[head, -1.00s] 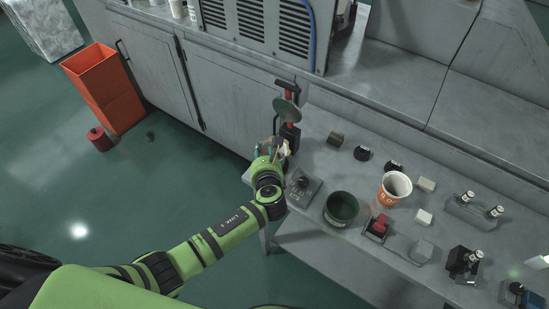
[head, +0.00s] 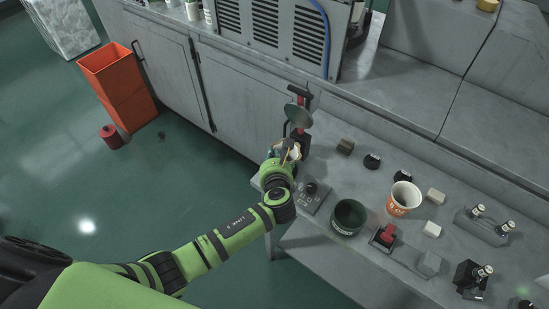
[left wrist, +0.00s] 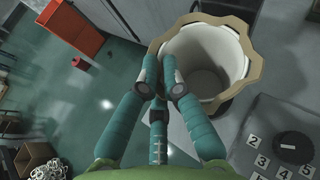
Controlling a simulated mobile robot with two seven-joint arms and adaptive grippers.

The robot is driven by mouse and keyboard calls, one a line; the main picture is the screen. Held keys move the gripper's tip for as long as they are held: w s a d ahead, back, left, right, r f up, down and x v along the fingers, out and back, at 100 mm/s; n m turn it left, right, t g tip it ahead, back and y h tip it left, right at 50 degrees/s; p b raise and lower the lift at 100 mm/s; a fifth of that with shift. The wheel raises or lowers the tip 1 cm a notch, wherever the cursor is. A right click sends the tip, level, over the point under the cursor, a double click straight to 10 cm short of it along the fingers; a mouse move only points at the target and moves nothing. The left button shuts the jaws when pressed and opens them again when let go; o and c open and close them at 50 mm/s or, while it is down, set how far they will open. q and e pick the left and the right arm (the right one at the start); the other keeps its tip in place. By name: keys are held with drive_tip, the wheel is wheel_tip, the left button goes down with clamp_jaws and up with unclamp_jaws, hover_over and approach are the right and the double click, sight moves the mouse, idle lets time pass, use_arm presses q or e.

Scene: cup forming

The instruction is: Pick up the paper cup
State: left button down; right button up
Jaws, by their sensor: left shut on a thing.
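My left gripper (head: 283,154) is at the left end of the grey bench, just in front of a red-handled post with a round disc. In the left wrist view its teal fingers (left wrist: 163,85) are shut on the wall of a paper cup (left wrist: 207,60). This cup is white inside, with a wavy tan rim, and its mouth faces the wrist camera. In the head view the gripper mostly hides it. Another paper cup (head: 403,200), orange and white, stands upright on the bench to the right, apart from the gripper. My right gripper is not in view.
A dark green round container (head: 347,216) and a grey keypad panel (head: 312,195) are on the bench right of my gripper. Several small blocks, knobs and a red switch (head: 387,233) lie further right. An orange bin (head: 117,85) stands on the open floor at left.

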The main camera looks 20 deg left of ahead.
use_arm(q)
drive_tip(key=w+d+r+b, duration=0.1)
drive_tip(key=d+r+b, duration=0.3)
drive_tip(key=d+r, duration=0.5)
drive_tip(key=d, duration=0.2)
drive_tip(key=shift+w+d+r, duration=0.15)
drive_tip(key=shift+d+r, duration=0.2)
drive_tip(key=shift+r, duration=0.05)
drive_tip(key=shift+a, duration=0.1)
idle(0.4)
